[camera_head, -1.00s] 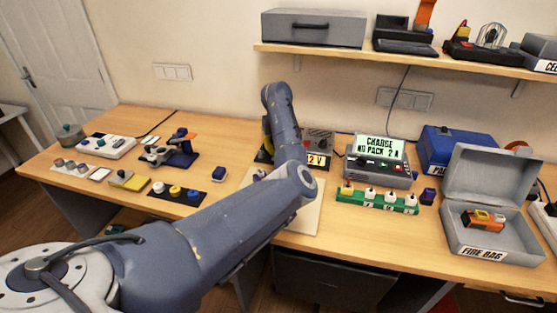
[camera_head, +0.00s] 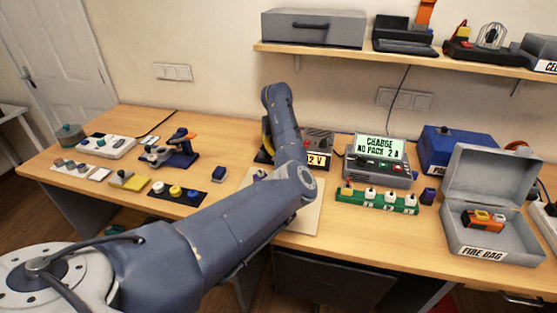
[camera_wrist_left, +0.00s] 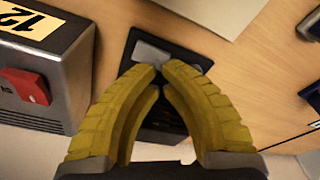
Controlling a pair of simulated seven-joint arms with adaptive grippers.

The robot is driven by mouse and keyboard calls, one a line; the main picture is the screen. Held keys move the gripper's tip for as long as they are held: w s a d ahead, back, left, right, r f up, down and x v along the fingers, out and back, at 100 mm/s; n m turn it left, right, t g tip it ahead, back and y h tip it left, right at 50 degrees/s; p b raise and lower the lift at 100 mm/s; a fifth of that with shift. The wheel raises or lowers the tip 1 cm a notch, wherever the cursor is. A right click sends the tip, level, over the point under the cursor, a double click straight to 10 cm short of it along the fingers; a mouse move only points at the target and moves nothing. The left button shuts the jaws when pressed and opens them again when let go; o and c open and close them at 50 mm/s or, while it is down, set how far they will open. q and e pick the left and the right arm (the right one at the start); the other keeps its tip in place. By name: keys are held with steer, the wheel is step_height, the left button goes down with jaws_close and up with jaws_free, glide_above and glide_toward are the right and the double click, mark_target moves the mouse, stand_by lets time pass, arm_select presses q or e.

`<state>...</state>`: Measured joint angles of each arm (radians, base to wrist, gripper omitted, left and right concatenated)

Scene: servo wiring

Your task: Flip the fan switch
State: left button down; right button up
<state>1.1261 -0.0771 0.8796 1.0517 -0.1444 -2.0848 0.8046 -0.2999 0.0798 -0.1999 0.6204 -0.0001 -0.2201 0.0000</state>
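In the left wrist view my left gripper (camera_wrist_left: 158,69) has its two yellow fingers curved together, tips meeting or almost meeting, with nothing visible between them. The tips are over a black unit (camera_wrist_left: 126,66) with a light grey rocker-like piece (camera_wrist_left: 151,52), which lies just past the tips; I cannot tell whether they touch. The black unit also shows in the head view (camera_head: 262,158), mostly hidden behind my left arm. No lettering marks it as the fan switch, and the fan cannot be made out. My right gripper is not in view.
A grey supply box with a red switch (camera_wrist_left: 27,85) and a 12 V label stands close beside the gripper; it also shows in the head view (camera_head: 318,143). A charger (camera_head: 380,160) and green terminal strip (camera_head: 376,201) are to its right. A pale mat (camera_head: 309,216) lies in front.

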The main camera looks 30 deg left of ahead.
arm_select(q)
steer(key=shift+f, duration=1.8)
stand_by(1.0)
steer(key=shift+r, duration=3.55)
